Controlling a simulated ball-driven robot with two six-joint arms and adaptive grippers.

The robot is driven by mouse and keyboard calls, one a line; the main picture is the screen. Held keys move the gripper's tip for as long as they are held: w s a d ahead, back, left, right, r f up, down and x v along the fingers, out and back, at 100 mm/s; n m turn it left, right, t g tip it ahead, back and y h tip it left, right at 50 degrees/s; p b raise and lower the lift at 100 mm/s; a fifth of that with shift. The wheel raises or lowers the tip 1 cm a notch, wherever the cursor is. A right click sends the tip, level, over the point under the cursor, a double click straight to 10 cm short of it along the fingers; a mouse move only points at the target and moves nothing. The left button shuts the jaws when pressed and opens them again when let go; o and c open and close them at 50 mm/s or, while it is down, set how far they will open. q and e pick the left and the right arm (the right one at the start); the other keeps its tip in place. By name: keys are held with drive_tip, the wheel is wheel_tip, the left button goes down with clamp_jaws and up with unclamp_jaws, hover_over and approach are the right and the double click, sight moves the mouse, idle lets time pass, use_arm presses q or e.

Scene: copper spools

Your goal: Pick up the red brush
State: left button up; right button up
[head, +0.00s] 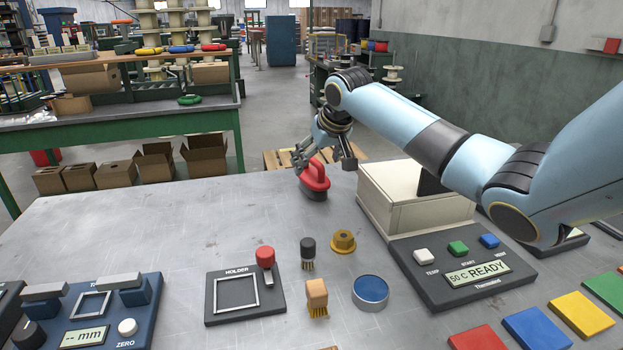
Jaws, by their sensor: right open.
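The red brush (314,176), a rounded red handle on a dark base, stands near the far edge of the grey table, left of the cream box. My right gripper (323,153) is at the brush with its jaws open, one finger to the left of the handle and one to the right. I cannot tell whether a finger touches it. My left gripper is not in view.
The cream thermal unit (415,215) stands close to the right of the brush. Nearer are a black-handled brush (308,247), a wooden brush (316,292), a brass knob (343,241), a blue tin (370,290) and a holder plate (222,290). The table's left far area is clear.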

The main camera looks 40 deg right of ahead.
sight(314, 176)
drive_tip(key=shift+x, duration=1.1)
drive_tip(key=f, duration=0.1)
drive_tip(key=w+f, duration=0.1)
drive_tip(key=d+f, duration=0.1)
drive_tip(key=f, duration=0.1)
drive_tip(key=shift+w+d+b, duration=0.1)
drive_tip(key=shift+w+b, duration=0.1)
drive_tip(key=shift+b, duration=0.15)
drive_tip(key=shift+w+f, duration=0.3)
drive_tip(key=shift+f, duration=0.15)
drive_tip(key=shift+d+r, duration=0.1)
drive_tip(key=shift+c, duration=0.9)
drive_tip(key=c, duration=1.2)
